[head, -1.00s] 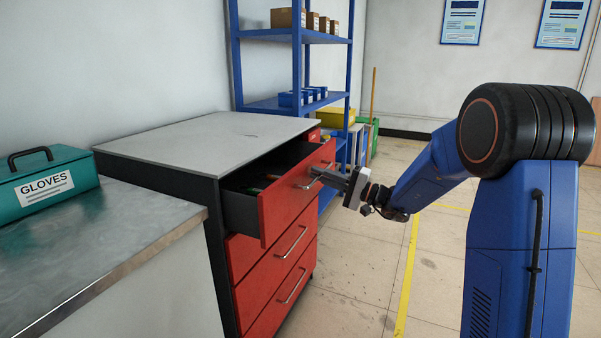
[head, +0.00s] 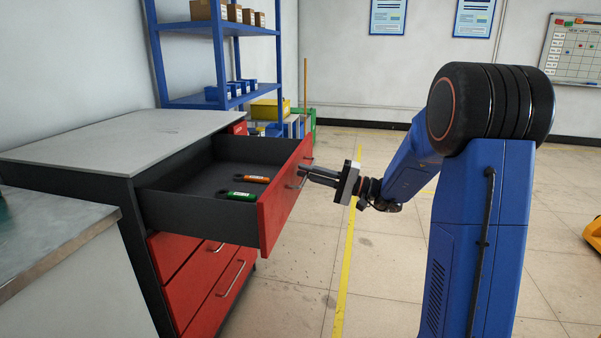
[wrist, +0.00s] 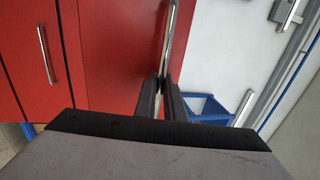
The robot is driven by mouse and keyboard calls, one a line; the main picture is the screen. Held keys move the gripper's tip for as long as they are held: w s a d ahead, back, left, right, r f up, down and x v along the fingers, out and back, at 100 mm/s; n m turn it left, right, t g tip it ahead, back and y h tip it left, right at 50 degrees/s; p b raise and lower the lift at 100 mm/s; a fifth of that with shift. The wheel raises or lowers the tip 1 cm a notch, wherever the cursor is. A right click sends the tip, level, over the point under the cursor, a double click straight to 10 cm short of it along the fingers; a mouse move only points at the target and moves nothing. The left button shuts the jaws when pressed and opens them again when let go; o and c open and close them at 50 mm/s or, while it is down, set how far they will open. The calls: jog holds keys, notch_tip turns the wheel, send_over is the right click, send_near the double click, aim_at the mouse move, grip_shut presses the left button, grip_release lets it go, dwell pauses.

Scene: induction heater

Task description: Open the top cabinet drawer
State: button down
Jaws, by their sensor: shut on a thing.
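The red-fronted top drawer (head: 279,210) of the grey-topped cabinet (head: 120,140) stands pulled well out. Its dark interior holds a green-handled tool (head: 240,196) and an orange-handled tool (head: 254,179). My gripper (head: 304,171) is at the drawer front, shut on its metal handle. In the wrist view the fingers (wrist: 160,98) close around the bar handle (wrist: 170,45), with the red drawer front (wrist: 110,50) behind. The exact contact is partly hidden by the fingers.
Lower red drawers (head: 205,285) are shut. A metal-topped bench (head: 50,245) stands at the left front, and a blue shelf rack (head: 218,70) with boxes stands behind. The floor (head: 380,250) right of the cabinet is clear, with a yellow line (head: 346,255).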

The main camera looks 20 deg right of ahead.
jog(key=shift+s+d, duration=0.2)
jog(key=shift+d, duration=0.15)
jog(key=c, duration=2.1)
grip_release()
jog(key=shift+d, duration=0.1)
jog(key=v, duration=1.7)
jog(key=shift+d+f, duration=0.1)
jog(key=shift+f, duration=0.05)
